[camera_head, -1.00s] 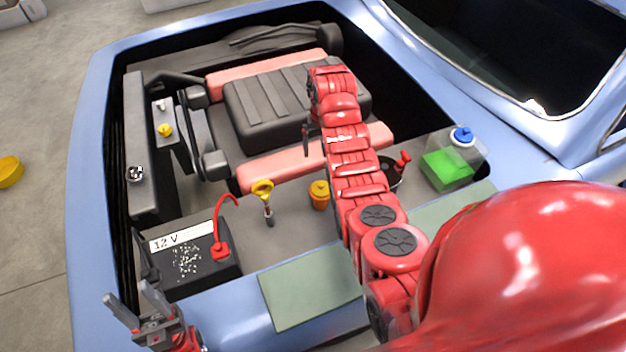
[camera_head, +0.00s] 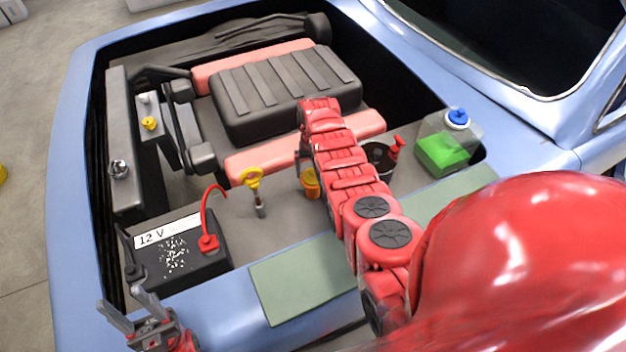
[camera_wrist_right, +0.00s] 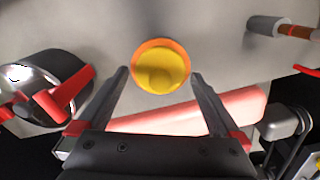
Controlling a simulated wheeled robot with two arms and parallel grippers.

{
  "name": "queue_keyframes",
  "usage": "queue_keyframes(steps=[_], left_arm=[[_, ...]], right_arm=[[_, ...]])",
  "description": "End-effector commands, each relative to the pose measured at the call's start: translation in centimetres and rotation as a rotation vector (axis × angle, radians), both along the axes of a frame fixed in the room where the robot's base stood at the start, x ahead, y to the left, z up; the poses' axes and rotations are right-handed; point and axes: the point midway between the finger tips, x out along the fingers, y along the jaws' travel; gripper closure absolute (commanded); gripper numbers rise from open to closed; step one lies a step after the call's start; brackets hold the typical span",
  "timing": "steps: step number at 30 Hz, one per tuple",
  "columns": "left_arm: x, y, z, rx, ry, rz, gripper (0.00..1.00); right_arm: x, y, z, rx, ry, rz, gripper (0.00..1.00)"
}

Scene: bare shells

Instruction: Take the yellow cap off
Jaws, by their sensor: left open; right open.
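A yellow cap (camera_wrist_right: 161,66) on an orange neck shows from above in the right wrist view, between and just beyond my right fingertips. In the head view the orange neck and cap (camera_head: 311,186) are partly hidden by my right arm. My right gripper (camera_wrist_right: 159,76) is open and empty, with one finger on either side of the cap's lower part in the picture; I cannot tell whether it touches. In the head view the right gripper (camera_head: 299,170) is mostly hidden. My left gripper (camera_head: 122,301) is open and empty at the lower left, near the battery.
Another small yellow cap (camera_head: 149,123) sits further left. The engine (camera_head: 285,90) lies behind.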

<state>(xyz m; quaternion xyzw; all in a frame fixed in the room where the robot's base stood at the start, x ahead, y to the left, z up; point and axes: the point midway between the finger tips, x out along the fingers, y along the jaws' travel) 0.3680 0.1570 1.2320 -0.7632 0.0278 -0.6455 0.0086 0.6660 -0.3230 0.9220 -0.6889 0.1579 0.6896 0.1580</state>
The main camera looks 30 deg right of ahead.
Motion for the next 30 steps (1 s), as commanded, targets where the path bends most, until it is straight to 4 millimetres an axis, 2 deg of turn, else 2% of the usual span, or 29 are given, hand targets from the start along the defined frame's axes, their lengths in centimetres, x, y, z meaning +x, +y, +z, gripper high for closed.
queue_keyframes(steps=[1,8,20,30], left_arm=[[-0.01,0.00,-0.99,0.000,0.000,0.000,0.50],[-0.01,0.00,-0.71,0.000,0.000,0.000,0.50],[-0.01,0.00,-0.72,0.000,0.000,0.000,0.50],[0.00,0.00,-0.80,0.000,0.000,0.000,0.50]], right_arm=[[0.00,0.00,-1.11,0.000,0.000,0.000,0.00],[0.04,0.01,-0.89,0.000,-0.001,0.000,0.00],[0.04,0.01,-0.89,0.000,-0.001,0.000,0.72],[0.09,0.01,-0.78,0.000,-0.002,0.000,0.72]])
